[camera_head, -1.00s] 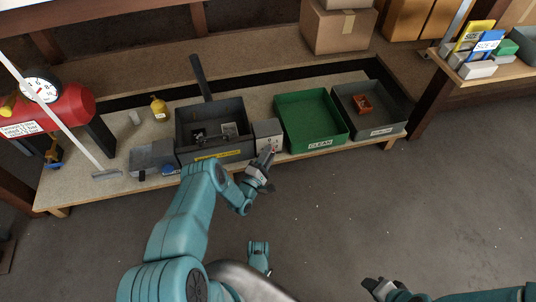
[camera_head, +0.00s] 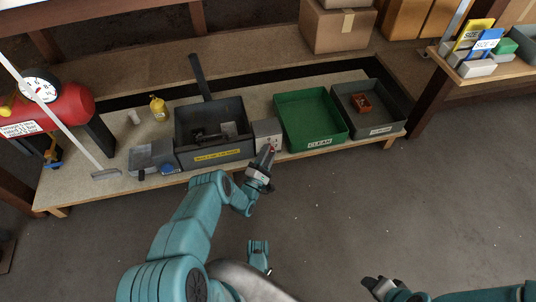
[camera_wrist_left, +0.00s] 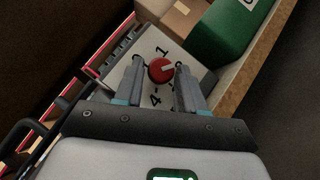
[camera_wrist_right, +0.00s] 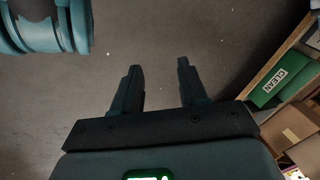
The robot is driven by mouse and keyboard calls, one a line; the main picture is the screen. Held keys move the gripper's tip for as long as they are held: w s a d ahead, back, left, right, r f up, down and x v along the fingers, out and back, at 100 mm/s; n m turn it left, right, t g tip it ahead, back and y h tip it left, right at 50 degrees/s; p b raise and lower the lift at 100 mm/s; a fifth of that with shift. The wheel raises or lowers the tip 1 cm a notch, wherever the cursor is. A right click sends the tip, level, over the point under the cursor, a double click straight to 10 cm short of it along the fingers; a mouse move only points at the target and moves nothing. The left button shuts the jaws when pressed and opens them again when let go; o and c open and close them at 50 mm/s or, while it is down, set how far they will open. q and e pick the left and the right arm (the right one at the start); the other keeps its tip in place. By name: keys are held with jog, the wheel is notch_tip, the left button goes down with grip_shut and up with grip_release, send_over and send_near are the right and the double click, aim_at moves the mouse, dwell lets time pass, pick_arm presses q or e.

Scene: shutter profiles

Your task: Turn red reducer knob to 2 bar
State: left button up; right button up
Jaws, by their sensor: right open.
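The red reducer knob (camera_wrist_left: 161,70) is on the pale face of a small grey box (camera_head: 266,128). In the left wrist view its white pointer mark points to the right; a 1 and a 4 are legible on the dial and other marks are covered by my fingers. My left gripper (camera_wrist_left: 164,78) is open, with one finger on each side of the knob; I cannot tell whether they touch it. In the head view my left gripper (camera_head: 266,158) is at the box front. My right gripper (camera_wrist_right: 157,75) is open and empty above the floor.
A grey bin (camera_head: 215,155) stands left of the box and a green CLEAN bin (camera_head: 320,131) right of it. A red tank (camera_head: 62,112) with a round gauge (camera_head: 40,86) is at the far left. The floor (camera_head: 400,200) in front is clear.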

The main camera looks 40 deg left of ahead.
pick_arm(q)
jog(key=shift+o, duration=0.8)
jog(key=p+v, duration=0.2)
jog(key=v, duration=1.4)
jog(key=shift+s, duration=0.2)
pick_arm(e)
jog(key=shift+s+a+r+g, duration=0.1)
jog(key=shift+s+r+g, duration=0.05)
jog(key=shift+s+r, duration=0.4)
jog(key=shift+s+a+r+g, duration=0.15)
jog(key=shift+s+r, duration=0.2)
jog(key=shift+r, duration=0.3)
